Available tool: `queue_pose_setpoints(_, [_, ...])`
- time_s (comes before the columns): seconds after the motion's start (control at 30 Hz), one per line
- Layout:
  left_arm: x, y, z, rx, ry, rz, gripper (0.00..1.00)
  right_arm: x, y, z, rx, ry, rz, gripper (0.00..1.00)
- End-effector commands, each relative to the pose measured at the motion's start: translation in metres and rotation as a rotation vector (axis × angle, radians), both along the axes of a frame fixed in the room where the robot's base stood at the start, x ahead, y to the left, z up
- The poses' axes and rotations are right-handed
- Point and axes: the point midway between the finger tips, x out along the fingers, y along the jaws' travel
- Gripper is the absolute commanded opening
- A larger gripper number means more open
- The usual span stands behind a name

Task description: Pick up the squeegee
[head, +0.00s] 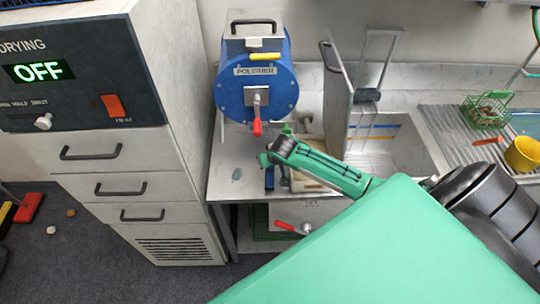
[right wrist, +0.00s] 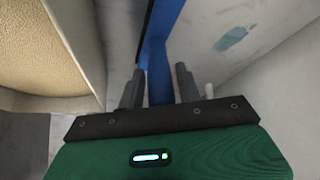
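The squeegee shows as a narrow blue bar (head: 269,178) at the counter's front, below my right gripper (head: 272,155) in the head view. In the right wrist view its blue handle (right wrist: 159,80) stands between the two dark fingers of my right gripper (right wrist: 160,85). A small gap shows beside the handle, so the fingers look open around it, not clamped. The far end of the squeegee is cut off by the top of the wrist view, and my arm hides part of it in the head view. My left gripper is out of view.
A blue polisher drum (head: 232,98) with a red-handled lever stands behind my right gripper. A tan-topped box (head: 310,184) lies close beside the squeegee. A sink (head: 392,148) is to the right, and a drying cabinet (head: 150,140) to the left.

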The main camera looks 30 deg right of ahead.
Motion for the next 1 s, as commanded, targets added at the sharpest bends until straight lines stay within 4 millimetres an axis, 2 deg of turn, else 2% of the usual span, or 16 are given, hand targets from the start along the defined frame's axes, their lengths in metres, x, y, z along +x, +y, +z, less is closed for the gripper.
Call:
queue_pose_setpoints(0.03, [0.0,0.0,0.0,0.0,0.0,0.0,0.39,0.0,0.0,0.0,0.0,0.0,0.0,0.25])
queue_pose_setpoints(0.17, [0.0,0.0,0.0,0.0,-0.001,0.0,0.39,0.0,0.0,0.0,0.0,0.0,0.0,0.0])
queue_pose_setpoints(0.53, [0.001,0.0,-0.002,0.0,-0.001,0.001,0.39,0.0,0.0,0.001,0.0,-0.001,0.0,0.0])
queue_pose_setpoints(0.73, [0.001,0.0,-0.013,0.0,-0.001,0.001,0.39,-0.003,0.002,0.005,0.001,-0.002,0.0,0.0])
queue_pose_setpoints(0.87, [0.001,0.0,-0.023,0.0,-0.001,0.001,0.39,-0.002,0.002,0.026,-0.001,-0.005,0.0,0.0])
queue_pose_setpoints(1.0, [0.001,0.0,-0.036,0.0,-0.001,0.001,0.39,-0.002,0.002,0.057,-0.001,-0.007,0.001,0.0])
